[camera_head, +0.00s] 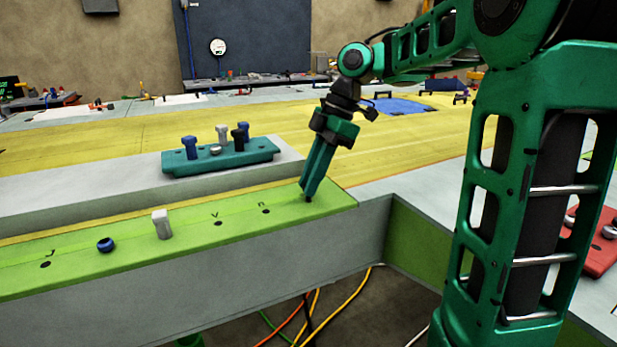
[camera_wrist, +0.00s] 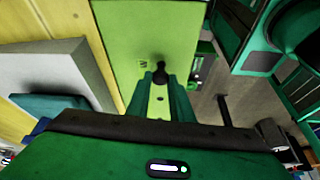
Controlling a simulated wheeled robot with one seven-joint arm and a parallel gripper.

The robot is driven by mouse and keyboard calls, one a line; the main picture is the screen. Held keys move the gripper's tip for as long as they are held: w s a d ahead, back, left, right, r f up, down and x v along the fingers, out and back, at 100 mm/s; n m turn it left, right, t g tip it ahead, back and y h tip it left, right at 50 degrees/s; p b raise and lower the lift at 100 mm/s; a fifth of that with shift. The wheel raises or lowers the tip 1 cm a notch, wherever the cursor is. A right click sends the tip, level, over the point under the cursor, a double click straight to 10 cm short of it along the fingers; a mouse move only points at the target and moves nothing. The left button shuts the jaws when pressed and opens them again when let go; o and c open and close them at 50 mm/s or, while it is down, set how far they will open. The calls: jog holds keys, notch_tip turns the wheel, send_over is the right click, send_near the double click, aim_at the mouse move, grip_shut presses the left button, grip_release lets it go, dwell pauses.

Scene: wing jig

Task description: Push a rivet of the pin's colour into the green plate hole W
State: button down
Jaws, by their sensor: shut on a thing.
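The green plate (camera_head: 190,243) runs along the front of the bench, with lettered holes. My gripper (camera_head: 307,196) points down at the plate's right end, its fingers shut on a black rivet (camera_wrist: 160,73). In the wrist view the rivet is at the fingertips (camera_wrist: 161,82), beside the letter W (camera_wrist: 143,65). The tips are at or just above the plate; I cannot tell how deep the rivet sits, and it hides the hole. A pale grey pin (camera_head: 161,224) stands upright in the plate, left of hole V (camera_head: 217,223). A blue rivet head (camera_head: 106,245) sits farther left.
A teal rack (camera_head: 220,158) behind the plate holds blue, white and black rivets. Hole n (camera_head: 266,211) and hole y (camera_head: 45,264) are empty. A red tray (camera_head: 600,247) is at the far right. Cables hang below the bench.

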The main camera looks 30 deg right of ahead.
jog(key=shift+f, duration=0.95)
jog(key=c, duration=1.5)
grip_release()
